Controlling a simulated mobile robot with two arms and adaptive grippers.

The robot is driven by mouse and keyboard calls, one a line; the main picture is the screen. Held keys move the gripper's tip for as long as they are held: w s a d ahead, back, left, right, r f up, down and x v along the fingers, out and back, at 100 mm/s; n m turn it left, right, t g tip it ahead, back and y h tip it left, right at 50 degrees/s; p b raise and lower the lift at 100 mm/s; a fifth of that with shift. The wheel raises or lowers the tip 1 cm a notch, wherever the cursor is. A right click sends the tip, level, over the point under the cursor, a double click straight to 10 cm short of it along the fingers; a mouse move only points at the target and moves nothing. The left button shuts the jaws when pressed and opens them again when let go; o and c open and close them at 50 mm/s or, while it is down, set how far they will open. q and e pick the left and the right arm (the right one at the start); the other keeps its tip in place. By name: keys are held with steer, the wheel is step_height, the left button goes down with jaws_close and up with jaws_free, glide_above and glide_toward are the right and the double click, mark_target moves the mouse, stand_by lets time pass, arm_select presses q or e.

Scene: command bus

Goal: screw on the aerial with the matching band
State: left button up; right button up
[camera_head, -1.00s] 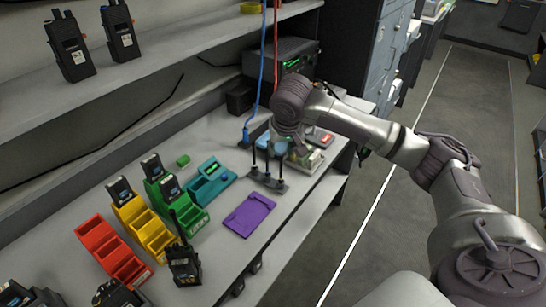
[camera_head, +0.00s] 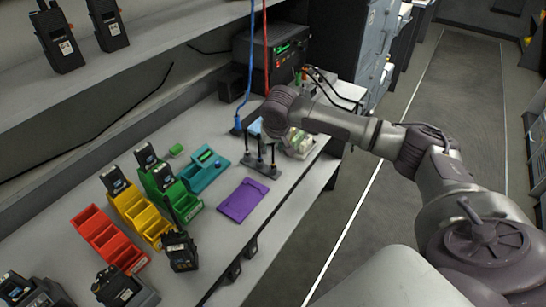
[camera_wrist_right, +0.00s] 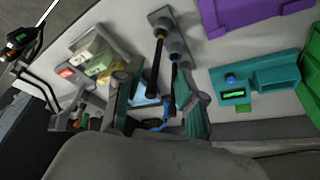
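Black aerials (camera_head: 259,150) stand upright in a small grey stand (camera_head: 266,171) on the bench. The wrist view shows two aerials, one with an orange-yellow band (camera_wrist_right: 160,36) and one with a blue band (camera_wrist_right: 175,60). My right gripper (camera_wrist_right: 158,98) is open, its fingers apart on either side of the aerial tips; contact cannot be told. In the head view my right wrist is above and behind the stand, and its fingertips are mostly hidden. My left gripper is out of view.
Red (camera_head: 104,240), yellow (camera_head: 142,216) and green (camera_head: 178,198) bins hold some radios. A teal tester (camera_head: 203,170) and a purple mat (camera_head: 243,200) lie near the stand. Blue (camera_head: 246,70) and red cables hang behind. A shelf (camera_head: 150,65) overhangs the bench's back.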

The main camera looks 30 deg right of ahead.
mark_target(273, 153)
steer(key=shift+f, duration=0.1)
steer(key=p+x, duration=0.1)
steer(key=x, duration=0.4)
steer(key=shift+s+d+f, duration=0.1)
steer(key=shift+d, duration=0.05)
stand_by(0.3)
jaws_close()
